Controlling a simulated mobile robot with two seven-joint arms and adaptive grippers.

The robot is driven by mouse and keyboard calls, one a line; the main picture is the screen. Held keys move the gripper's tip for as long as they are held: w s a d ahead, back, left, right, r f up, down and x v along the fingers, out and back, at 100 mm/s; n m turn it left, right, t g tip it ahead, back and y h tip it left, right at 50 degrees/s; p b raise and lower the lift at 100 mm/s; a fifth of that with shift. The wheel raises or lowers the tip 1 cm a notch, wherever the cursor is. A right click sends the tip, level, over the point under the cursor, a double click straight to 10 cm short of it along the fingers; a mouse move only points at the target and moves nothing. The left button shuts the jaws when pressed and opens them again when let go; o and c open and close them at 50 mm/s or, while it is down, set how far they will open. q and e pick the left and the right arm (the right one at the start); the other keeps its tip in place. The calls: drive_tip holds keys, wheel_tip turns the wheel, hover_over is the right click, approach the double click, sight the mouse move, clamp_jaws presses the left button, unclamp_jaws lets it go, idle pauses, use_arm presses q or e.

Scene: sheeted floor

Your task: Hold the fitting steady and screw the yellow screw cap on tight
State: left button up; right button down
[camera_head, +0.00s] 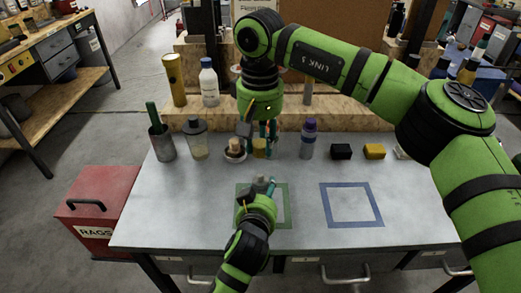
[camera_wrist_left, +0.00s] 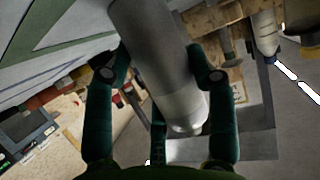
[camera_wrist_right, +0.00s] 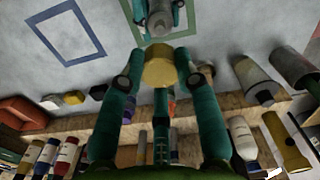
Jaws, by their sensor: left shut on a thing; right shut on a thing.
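The grey cylindrical fitting (camera_head: 261,183) is between the fingers of my left gripper (camera_head: 259,190), over the green-outlined square. In the left wrist view its grey body (camera_wrist_left: 155,45) runs between the two fingers, with a paler end (camera_wrist_left: 183,108). My left gripper is shut on it. The yellow screw cap (camera_head: 259,148) is in my right gripper (camera_head: 260,138), which points down behind the fitting. In the right wrist view the cap (camera_wrist_right: 159,68) sits between the fingertips. The fitting (camera_wrist_right: 160,20) shows beyond it. In the head view, cap and fitting are apart.
A blue-outlined square (camera_head: 351,204) on the grey table is empty. Behind my grippers stand a cup (camera_head: 162,144), a clear bottle (camera_head: 197,140), a purple-capped bottle (camera_head: 308,140), a black block (camera_head: 341,152) and a yellow block (camera_head: 374,151). A red rags box (camera_head: 95,212) is at left.

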sight(260, 174)
drive_tip(key=shift+f, duration=0.1)
idle(0.5)
drive_tip(key=shift+f, duration=2.8)
drive_tip(key=shift+f, duration=1.2)
drive_tip(key=m, duration=0.5)
drive_tip(key=shift+m, duration=0.4)
drive_tip(key=m, duration=0.8)
drive_tip(key=shift+m, duration=0.4)
drive_tip(key=m, duration=0.5)
drive_tip(key=shift+r, duration=0.1)
